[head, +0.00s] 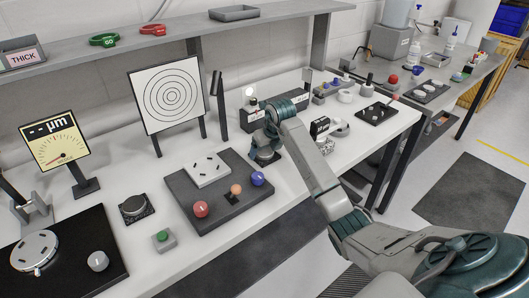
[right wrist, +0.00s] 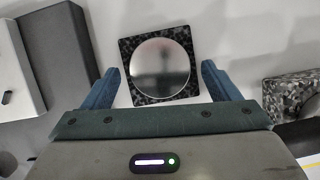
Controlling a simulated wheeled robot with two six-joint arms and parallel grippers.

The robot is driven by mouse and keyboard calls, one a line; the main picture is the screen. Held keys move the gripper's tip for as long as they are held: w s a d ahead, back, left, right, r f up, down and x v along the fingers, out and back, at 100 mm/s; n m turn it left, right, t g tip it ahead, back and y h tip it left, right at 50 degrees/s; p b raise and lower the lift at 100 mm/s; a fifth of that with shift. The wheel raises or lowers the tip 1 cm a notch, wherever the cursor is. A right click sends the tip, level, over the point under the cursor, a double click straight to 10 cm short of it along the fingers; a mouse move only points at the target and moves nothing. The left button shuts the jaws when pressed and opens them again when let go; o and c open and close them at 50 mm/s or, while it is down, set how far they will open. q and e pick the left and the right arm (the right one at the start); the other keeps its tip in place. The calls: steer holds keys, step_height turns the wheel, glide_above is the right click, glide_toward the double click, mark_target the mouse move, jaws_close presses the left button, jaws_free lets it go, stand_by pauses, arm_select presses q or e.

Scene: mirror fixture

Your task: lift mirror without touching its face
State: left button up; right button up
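The mirror (right wrist: 161,66) is a round, shiny grey disc on a square, dark speckled mount. It lies centred between my fingers in the right wrist view. My right gripper (right wrist: 160,68) is open, with one blue finger on each side of the mount. The mirror face is clear of both fingers. I cannot tell how high the fingertips are above the table. In the head view my right gripper (head: 264,157) points down at the bench beside the dark mat, and hides the mirror there. My left gripper is not in view.
A dark mat (head: 183,192) with a white plate (head: 207,169) and coloured balls is left of my right gripper. A speckled block (right wrist: 294,91) lies right of the mirror. A target board (head: 168,95) stands behind.

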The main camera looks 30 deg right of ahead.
steer(key=c, duration=1)
steer(key=shift+r, duration=0.2)
